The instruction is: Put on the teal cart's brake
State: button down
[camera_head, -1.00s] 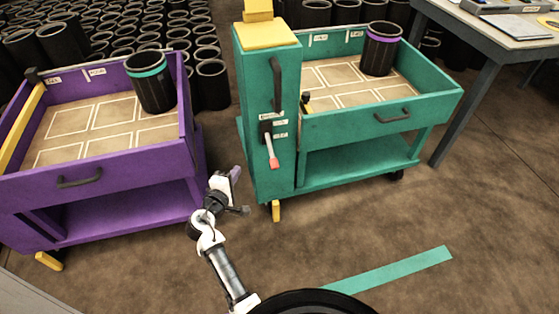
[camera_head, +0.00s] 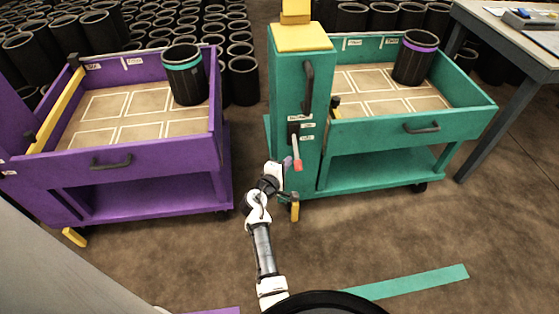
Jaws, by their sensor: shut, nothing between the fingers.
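The teal cart (camera_head: 300,75) stands right of centre, with a tall post at its left front corner. On the post's front a lever with a white stem and red tip (camera_head: 297,165) hangs down from a dark slot, beside small labels I cannot read. A yellow foot piece (camera_head: 294,208) sticks out low at the post's base. My gripper (camera_head: 288,163) is shut and empty. It appears just left of the red tip; I cannot tell whether they touch. My wrist lies in front of the cart's lower left edge.
A purple cart (camera_head: 150,150) stands to the left, holding a black sleeve with a teal band (camera_head: 184,85). A purple-banded sleeve (camera_head: 415,65) stands in the teal cart. A grey table (camera_head: 520,40) is at right. The floor in front is clear, with a teal strip (camera_head: 415,282).

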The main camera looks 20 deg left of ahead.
jog(key=shift+d, duration=0.15)
jog(key=shift+r, duration=0.1)
jog(key=shift+s+d+r+g+p, duration=0.15)
jog(key=shift+r+g+p, duration=0.15)
jog(key=shift+p, duration=0.8)
